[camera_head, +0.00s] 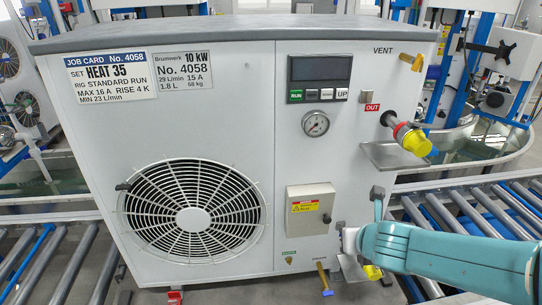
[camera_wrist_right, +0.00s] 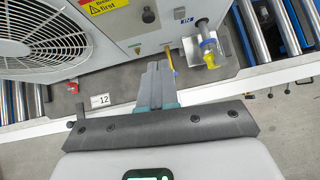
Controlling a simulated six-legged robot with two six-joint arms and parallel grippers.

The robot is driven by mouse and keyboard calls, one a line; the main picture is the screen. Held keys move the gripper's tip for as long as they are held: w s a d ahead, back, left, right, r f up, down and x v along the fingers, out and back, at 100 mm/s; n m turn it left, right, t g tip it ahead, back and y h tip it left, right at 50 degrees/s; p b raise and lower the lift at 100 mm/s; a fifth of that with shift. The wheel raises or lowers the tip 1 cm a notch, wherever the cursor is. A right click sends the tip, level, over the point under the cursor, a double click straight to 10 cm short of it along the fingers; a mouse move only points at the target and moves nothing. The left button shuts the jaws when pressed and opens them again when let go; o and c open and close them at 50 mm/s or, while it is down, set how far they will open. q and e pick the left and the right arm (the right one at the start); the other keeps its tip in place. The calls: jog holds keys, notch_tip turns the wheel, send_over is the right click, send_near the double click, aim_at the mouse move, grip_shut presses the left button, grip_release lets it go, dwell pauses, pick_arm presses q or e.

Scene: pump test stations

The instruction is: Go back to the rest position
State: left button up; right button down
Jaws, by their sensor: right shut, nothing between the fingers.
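My right gripper (camera_head: 377,194) shows in the head view in front of the heat pump unit's lower right edge, its teal arm coming in from the right. In the right wrist view the gripper's grey fingers (camera_wrist_right: 158,70) are closed together with nothing between them. They point toward the lower front of the white unit (camera_head: 235,120); whether they touch it cannot be told. My left gripper is not in view. My right wrist hides part of the unit's lower right corner.
The unit carries a fan grille (camera_head: 193,220), a control display (camera_head: 320,68), a gauge (camera_head: 315,124) and a yellow-capped OUT port (camera_head: 413,139). A yellow-handled valve (camera_wrist_right: 171,57) and a yellow-capped IN port (camera_wrist_right: 211,52) sit near the fingers. Roller conveyors (camera_head: 470,211) run beside it.

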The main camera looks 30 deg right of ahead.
jog(key=s+a+f+m+g+y+b, duration=0.15)
jog(key=a+f+m+y, duration=0.25)
jog(key=a+f+m, duration=0.65)
jog(key=s+a+f+m+g+y+b, duration=0.1)
jog(key=a+f+m+g+y, duration=0.35)
jog(key=f, duration=0.85)
jog(key=s+a+f+m+g+b, duration=0.1)
jog(key=s+a+f+m, duration=0.4)
jog(key=f+m, duration=0.2)
jog(key=s+a+f+m+b, duration=0.1)
jog(key=s+a+f+m, duration=0.3)
jog(key=f+m, duration=0.3)
jog(key=a+m+h, duration=0.1)
jog(key=m, duration=0.3)
jog(key=shift+s+a+m+g, duration=0.25)
jog(key=shift+s+m+g, duration=0.05)
jog(key=shift+s+g, duration=0.1)
jog(key=shift+s, duration=0.1)
jog(key=shift+f, duration=0.1)
